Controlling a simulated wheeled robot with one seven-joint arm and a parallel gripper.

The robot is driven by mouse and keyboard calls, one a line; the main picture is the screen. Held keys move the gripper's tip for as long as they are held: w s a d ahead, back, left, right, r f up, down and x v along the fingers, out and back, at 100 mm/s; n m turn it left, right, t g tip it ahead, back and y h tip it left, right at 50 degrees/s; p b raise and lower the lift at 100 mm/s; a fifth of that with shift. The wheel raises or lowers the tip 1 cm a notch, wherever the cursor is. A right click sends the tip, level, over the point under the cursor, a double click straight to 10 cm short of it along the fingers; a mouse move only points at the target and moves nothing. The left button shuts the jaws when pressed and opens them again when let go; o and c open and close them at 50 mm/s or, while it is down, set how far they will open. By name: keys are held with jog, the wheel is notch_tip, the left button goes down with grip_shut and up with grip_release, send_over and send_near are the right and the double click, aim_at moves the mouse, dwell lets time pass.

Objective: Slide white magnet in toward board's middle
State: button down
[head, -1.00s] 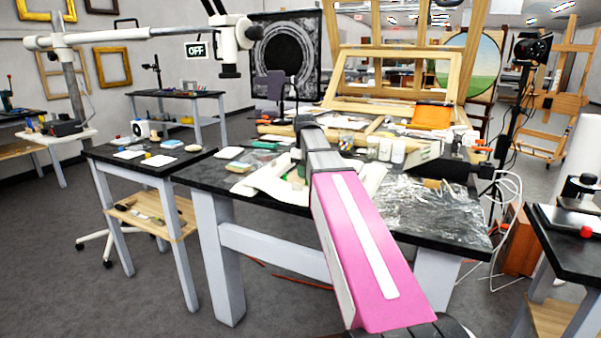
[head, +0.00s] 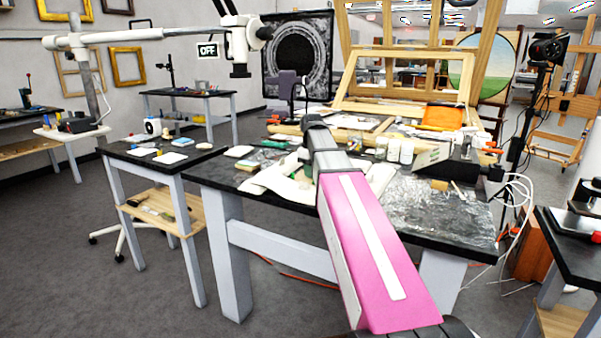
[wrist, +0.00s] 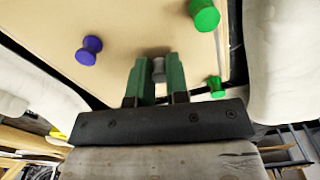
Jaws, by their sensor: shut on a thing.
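The board (wrist: 135,25) fills the upper middle of the wrist view as a tan panel with a dark edge. My gripper (wrist: 158,63) has its two green fingers at the board's near part, closed on either side of the white magnet (wrist: 158,72), which looks grey in shadow. A purple magnet (wrist: 89,50) is on the board to the left. One green magnet (wrist: 204,14) is at upper right and another green magnet (wrist: 216,87) is near the right edge. In the head view my arm hides the gripper and the board cannot be made out.
In the head view a black worktable (head: 440,215) carries crumpled white cloth (head: 268,180), jars (head: 400,151), an orange item (head: 442,117) and a wooden frame (head: 400,92). A smaller table (head: 165,160) stands to the left. Pale padded shapes (wrist: 35,90) flank the board.

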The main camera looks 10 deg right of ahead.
jog(key=c, duration=1)
grip_release()
jog(key=shift+c, duration=0.2)
jog(key=shift+r, duration=0.1)
